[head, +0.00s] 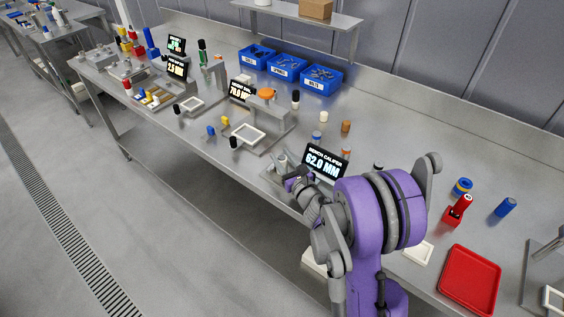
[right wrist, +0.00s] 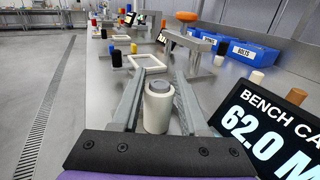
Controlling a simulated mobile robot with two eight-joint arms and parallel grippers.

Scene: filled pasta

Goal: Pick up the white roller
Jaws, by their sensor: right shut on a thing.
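The white roller (right wrist: 158,106), a pale upright cylinder with a grey top, stands between the two grey fingers of my right gripper (right wrist: 160,92) in the right wrist view. My right gripper is shut on it. In the head view the right gripper (head: 287,172) is at the bench caliper, left of its display (head: 323,163), which reads 62.0 MM. A small pale part of the roller (head: 282,160) shows there beside the fingers. The lower end of the roller is hidden, so I cannot tell whether it touches the surface below. My left gripper is not in view.
The display stands close on the right of the gripper. A white square frame (head: 247,134) and small coloured cylinders lie beyond. Blue bins (head: 322,78) stand at the back. A red tray (head: 469,281) is at the right. The bench's front edge is close by.

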